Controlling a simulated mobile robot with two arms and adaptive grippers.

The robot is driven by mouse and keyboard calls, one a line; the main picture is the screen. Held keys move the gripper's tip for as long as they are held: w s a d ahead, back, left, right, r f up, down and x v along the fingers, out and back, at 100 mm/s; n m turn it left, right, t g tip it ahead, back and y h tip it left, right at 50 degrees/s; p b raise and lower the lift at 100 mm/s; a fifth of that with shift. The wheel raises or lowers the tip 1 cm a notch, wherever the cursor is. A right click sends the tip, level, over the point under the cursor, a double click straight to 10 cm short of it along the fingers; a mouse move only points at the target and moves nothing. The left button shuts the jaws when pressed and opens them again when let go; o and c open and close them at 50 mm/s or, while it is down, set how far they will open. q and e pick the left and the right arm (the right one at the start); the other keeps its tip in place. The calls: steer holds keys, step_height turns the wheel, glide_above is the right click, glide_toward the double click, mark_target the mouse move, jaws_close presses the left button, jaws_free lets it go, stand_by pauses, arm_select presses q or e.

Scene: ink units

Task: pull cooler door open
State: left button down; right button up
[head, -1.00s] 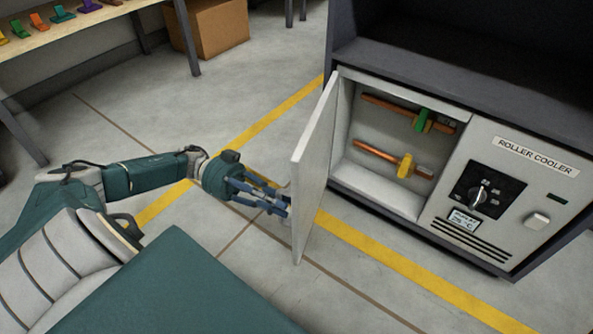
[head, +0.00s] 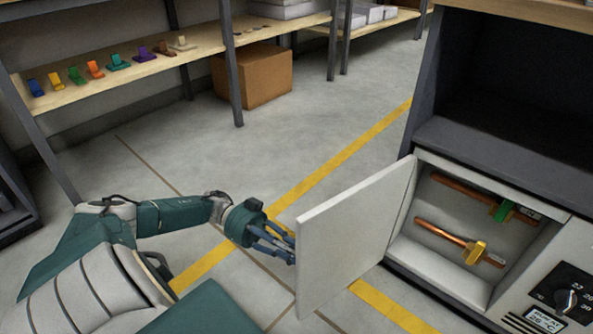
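The white cooler door (head: 350,235) stands open, swung out to the left from its hinge at the left edge of the compartment. The cooler compartment (head: 440,240) holds two copper-coloured rollers, one with a green part (head: 503,211) and one with a yellow part (head: 475,252). My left gripper (head: 292,250) is at the door's outer left edge. Its fingertips are partly hidden behind the door, so I cannot tell whether they grip anything. My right gripper is not in view.
A dark cabinet (head: 470,140) surrounds the cooler. The control panel (head: 565,290) is at the lower right. A shelf (head: 130,75) with several coloured clips stands at the back left, and a cardboard box (head: 255,75) is beneath shelving. The floor between is clear.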

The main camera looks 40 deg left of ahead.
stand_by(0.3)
arm_select(q)
steer(key=c, duration=1.7)
jaws_free()
steer(key=shift+s+a, duration=0.25)
steer(key=shift+a, duration=1)
steer(key=shift+s+a, duration=0.2)
steer(key=shift+a, duration=1)
steer(key=shift+s+a, duration=0.25)
steer(key=shift+a, duration=1)
